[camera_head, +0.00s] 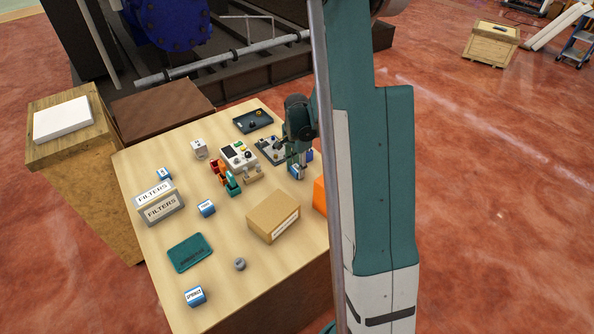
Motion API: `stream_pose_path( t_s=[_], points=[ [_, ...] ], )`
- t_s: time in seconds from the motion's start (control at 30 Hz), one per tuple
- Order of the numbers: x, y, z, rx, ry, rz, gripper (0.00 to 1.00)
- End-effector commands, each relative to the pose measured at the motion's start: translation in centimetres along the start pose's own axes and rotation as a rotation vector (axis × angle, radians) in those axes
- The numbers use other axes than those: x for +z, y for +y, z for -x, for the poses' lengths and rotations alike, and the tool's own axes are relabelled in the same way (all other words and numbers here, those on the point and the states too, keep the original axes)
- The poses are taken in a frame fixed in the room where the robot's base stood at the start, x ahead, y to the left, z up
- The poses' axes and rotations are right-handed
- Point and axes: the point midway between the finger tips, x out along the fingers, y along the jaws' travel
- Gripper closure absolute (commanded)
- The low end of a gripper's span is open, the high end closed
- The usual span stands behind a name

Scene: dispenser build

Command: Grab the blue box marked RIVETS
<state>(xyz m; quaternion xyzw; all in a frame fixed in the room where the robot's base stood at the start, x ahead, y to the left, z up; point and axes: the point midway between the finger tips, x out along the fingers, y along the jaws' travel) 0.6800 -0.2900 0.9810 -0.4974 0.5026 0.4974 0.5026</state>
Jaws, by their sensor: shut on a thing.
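My gripper (297,168) is at the right side of the wooden table, pointing down. It is shut on a small blue-and-white box (297,174), whose label is too small to read and which the fingers partly cover. I cannot tell whether the box touches the table. Similar blue-and-white boxes stand at the left (164,174), near the middle (206,208) and at the front left (194,296). Their lettering is not clearly legible, so I cannot tell which one is marked RIVETS. Another blue thing (310,155) shows just behind my gripper.
A cardboard box (273,216) and an orange thing (320,196) stand in front of my gripper. A control box (238,155) and dark trays (253,121) lie to its left and behind. FILTERS boxes (160,207) stand at the left.

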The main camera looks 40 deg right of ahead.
Motion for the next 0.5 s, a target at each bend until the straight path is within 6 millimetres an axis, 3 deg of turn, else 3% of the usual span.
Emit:
stream_pose_path(
  t_s=[0.27,0.5],
  points=[
    [0.0,0.0,0.8,0.0,0.0,0.0,0.83],
    [0.0,0.0,2.8,0.0,0.0,0.0,0.83]
  ],
)
